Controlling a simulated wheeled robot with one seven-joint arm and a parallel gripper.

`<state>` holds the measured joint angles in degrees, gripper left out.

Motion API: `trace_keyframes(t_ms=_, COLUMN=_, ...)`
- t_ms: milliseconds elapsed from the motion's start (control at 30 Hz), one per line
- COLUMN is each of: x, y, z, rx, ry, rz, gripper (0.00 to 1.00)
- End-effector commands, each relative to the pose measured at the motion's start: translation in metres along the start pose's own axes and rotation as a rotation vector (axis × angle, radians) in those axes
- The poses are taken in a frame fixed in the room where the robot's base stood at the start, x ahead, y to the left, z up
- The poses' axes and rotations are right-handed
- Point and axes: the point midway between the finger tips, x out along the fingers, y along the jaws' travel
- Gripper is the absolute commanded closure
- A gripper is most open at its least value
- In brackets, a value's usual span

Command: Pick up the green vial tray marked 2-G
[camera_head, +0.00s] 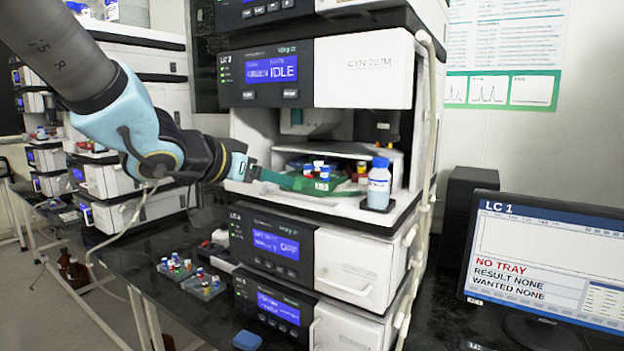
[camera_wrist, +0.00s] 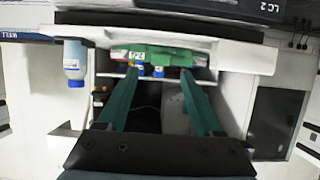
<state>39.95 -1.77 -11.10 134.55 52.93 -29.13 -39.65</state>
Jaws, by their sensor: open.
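A green vial tray (camera_head: 345,190) sits in the open bay of the LC 2 instrument, with several vials with blue, white, red and yellow caps. Its small white front label is too small to read surely. In the wrist view the green tray (camera_wrist: 175,52) lies across the far end of my fingers, its label left of centre. My gripper (camera_head: 295,184) reaches into the bay from the left at tray height. In the wrist view my gripper (camera_wrist: 158,74) is open, its two teal fingers spread, tips at or close to the tray's edge. Contact cannot be told.
A blue-capped bottle (camera_head: 379,185) stands on the bay's front ledge, close right of the tray; it also shows in the wrist view (camera_wrist: 75,65). Other vial trays (camera_head: 204,286) lie on the dark bench. The LC 1 monitor (camera_head: 545,262) reads "NO TRAY".

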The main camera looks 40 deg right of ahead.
Motion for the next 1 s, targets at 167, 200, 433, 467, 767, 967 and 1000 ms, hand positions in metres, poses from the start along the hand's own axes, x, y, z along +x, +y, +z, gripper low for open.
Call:
trace_keyframes(t_ms=167, x=0.024, y=-0.001, z=0.002, rx=-0.001, ry=-0.002, rz=-0.001, gripper=0.32)
trace_keyframes(t_ms=200, x=0.027, y=-0.001, z=0.001, rx=-0.001, ry=-0.002, rz=-0.002, gripper=0.32)
trace_keyframes(t_ms=433, x=0.048, y=-0.001, z=-0.003, rx=-0.002, ry=-0.003, rz=-0.001, gripper=0.32)
trace_keyframes(t_ms=467, x=0.052, y=-0.001, z=-0.003, rx=-0.002, ry=-0.004, rz=-0.001, gripper=0.32)
trace_keyframes(t_ms=767, x=0.080, y=-0.002, z=-0.004, rx=-0.001, ry=-0.003, rz=-0.004, gripper=0.32)
trace_keyframes(t_ms=967, x=0.080, y=-0.003, z=-0.004, rx=0.000, ry=-0.002, rz=-0.005, gripper=0.32)
trace_keyframes(t_ms=1000, x=0.080, y=-0.003, z=-0.004, rx=0.000, ry=-0.002, rz=-0.005, gripper=0.37)
